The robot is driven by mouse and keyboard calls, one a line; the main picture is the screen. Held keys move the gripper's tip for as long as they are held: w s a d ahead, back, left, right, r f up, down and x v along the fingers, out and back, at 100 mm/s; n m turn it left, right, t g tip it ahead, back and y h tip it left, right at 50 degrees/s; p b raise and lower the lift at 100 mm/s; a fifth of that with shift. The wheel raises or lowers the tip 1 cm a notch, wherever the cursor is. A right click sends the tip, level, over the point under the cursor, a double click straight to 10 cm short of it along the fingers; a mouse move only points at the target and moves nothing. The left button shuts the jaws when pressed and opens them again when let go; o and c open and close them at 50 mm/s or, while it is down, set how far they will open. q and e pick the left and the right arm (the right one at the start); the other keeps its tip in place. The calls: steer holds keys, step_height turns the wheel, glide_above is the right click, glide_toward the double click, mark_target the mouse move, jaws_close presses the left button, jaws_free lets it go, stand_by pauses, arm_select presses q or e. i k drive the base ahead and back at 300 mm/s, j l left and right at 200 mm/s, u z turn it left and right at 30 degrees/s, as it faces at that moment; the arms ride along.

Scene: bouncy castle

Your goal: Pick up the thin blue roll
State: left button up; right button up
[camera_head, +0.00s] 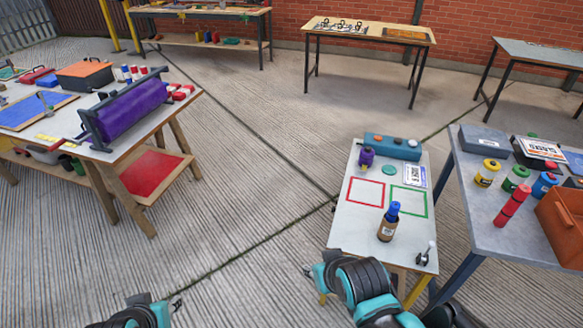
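I cannot clearly make out a thin blue roll. A large purple roll (135,108) lies in a dark stand on the left table (120,148). A flat blue sheet (35,112) lies left of it on the same table. Small red, white and blue items (132,74) stand behind the purple roll, too small to identify. My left gripper (176,302) is low at the bottom edge, over open floor and apart from the tables. My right gripper (310,270) is beside the near left corner of the white middle table (347,228). Neither gripper's finger opening shows clearly.
The middle table holds a blue-capped bottle (388,222), a teal box (392,147) and red and green outlined squares. The right grey table (480,222) holds cans, a red cylinder (513,205) and an orange bin (562,222). The floor between left and middle tables is clear.

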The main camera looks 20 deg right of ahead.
mark_target(395, 206)
steer(key=i+j+u, duration=0.2)
steer(key=i+u, duration=0.65)
steer(key=i+j+z, duration=0.1)
steer(key=i+z, duration=0.25)
steer(key=i+j+z, duration=0.15)
steer(key=i+z, duration=0.3)
steer(key=z, duration=0.35)
steer(key=i+z, duration=0.15)
steer(key=z, duration=0.35)
steer(key=i+j+z, duration=0.15)
steer(key=z, duration=0.35)
steer(key=i+j+z, duration=0.1)
steer(key=z, duration=0.35)
steer(key=i+j+z, duration=0.25)
steer(key=z, duration=0.2)
steer(key=i+j+z, duration=0.15)
steer(key=j+z, duration=0.2)
steer(key=z, duration=0.15)
steer(key=i+j+z, duration=0.1)
steer(key=j+z, duration=1.3)
steer(key=i+l, duration=0.05)
steer(key=l, duration=0.05)
